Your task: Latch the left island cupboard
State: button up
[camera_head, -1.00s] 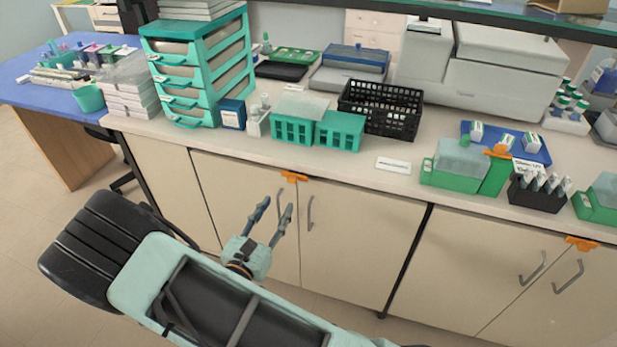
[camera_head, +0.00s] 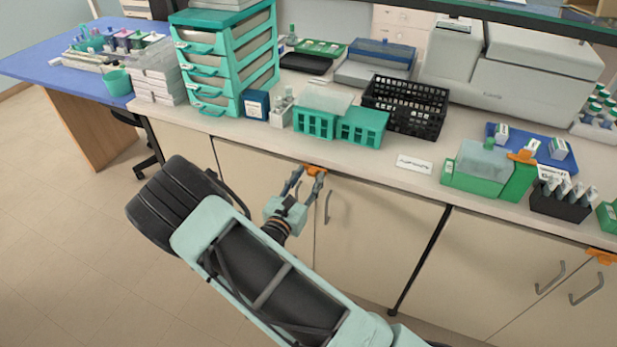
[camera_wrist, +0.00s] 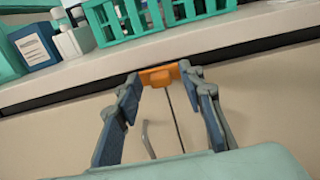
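The left island cupboard (camera_head: 375,235) has two beige doors with grey handles. Its orange latch (camera_head: 315,168) sits at the top of the gap between the doors, just under the countertop edge. In the wrist view the latch (camera_wrist: 160,76) lies across the top of the dark gap line. My gripper (camera_head: 308,175) is open at the latch. In the wrist view my gripper's fingertips (camera_wrist: 162,79) stand on either side of the latch, very close to its ends; I cannot tell whether they touch it. Both doors look closed. The left handle is partly hidden by my gripper.
The countertop (camera_head: 300,155) overhangs just above the latch. Green racks (camera_head: 362,128) and a black basket (camera_head: 405,105) stand near its edge. A second cupboard at right has another orange latch (camera_head: 601,255). The floor (camera_head: 75,235) at left is clear.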

grip_shut()
